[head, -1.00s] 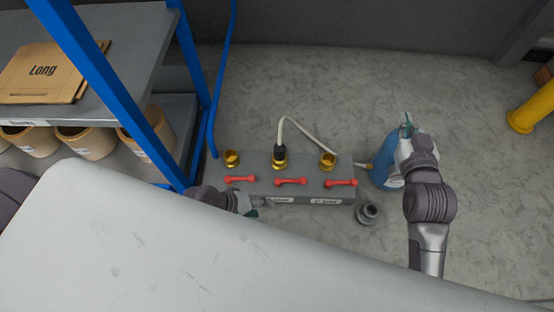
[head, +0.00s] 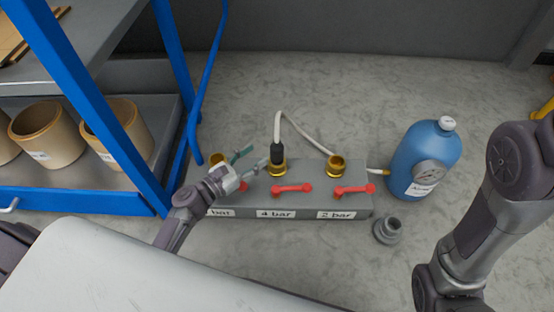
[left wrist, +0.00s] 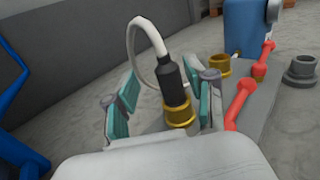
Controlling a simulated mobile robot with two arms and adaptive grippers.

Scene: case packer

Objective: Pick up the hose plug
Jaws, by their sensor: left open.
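The hose plug (head: 277,154) is black with a white hose looping from its top. It stands upright in the middle brass socket (head: 278,170), above the "4 bar" label. My left gripper (head: 252,160) is open, just left of the plug in the head view. In the left wrist view, the teal fingers of my left gripper (left wrist: 163,78) appear on either side of the hose plug (left wrist: 172,78), with visible gaps. I cannot tell whether the plug is fully between them. My right gripper is out of view; only part of its arm shows at the right.
The grey manifold block (head: 310,205) carries red levers (head: 292,189) in front of its sockets. A free brass socket (head: 336,165) is to the right. A blue bottle (head: 425,155) and a grey fitting (head: 388,230) stand on the floor. A blue shelf (head: 90,202) is at left.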

